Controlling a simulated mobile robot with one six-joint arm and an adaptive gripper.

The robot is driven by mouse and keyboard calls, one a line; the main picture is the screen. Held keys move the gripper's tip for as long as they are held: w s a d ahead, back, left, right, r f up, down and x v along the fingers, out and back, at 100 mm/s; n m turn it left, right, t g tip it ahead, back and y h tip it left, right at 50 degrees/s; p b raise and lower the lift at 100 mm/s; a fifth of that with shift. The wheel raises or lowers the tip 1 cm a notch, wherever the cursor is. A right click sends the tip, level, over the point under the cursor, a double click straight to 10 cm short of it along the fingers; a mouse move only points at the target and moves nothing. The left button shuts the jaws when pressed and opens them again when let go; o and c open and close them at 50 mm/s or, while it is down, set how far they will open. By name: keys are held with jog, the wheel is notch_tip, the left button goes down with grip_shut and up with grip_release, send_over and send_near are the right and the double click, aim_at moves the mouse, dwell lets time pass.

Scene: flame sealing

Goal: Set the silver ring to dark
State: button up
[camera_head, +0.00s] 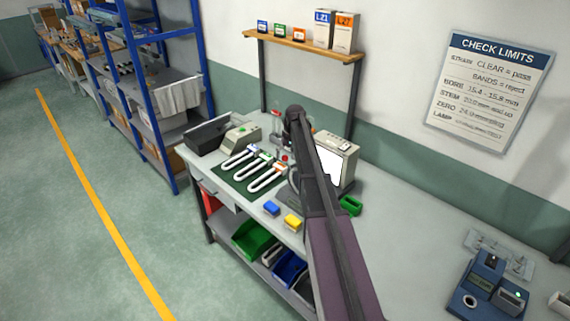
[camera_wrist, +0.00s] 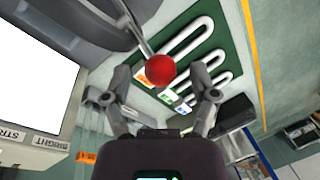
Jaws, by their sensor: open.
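A grey curved part (camera_wrist: 75,22), perhaps the silver ring, fills the upper left of the wrist view; I cannot be sure. A thin silver lever (camera_wrist: 132,22) runs down from there to a red ball knob (camera_wrist: 160,69). My gripper (camera_wrist: 161,84) is open, with one finger on each side of the red ball in the picture; I cannot tell whether they touch it. A beige box (camera_wrist: 35,150) with a white lit screen (camera_wrist: 32,75) carries the labels "BRIGHT" and "STR", the latter cut off. This box (camera_head: 349,162) also shows in the head view, where my arm hides the gripper.
White U-shaped tubes (camera_head: 268,178) lie on a green mat (camera_head: 226,182) left of my arm. Blue (camera_head: 271,208) and yellow (camera_head: 293,221) blocks sit at the bench front. A green piece (camera_head: 350,206) and a blue gauge (camera_head: 487,290) are to the right.

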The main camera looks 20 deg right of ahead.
jog(key=shift+a+f+b, duration=0.15)
jog(key=shift+f+b, duration=0.35)
jog(key=shift+f, duration=0.25)
grip_shut()
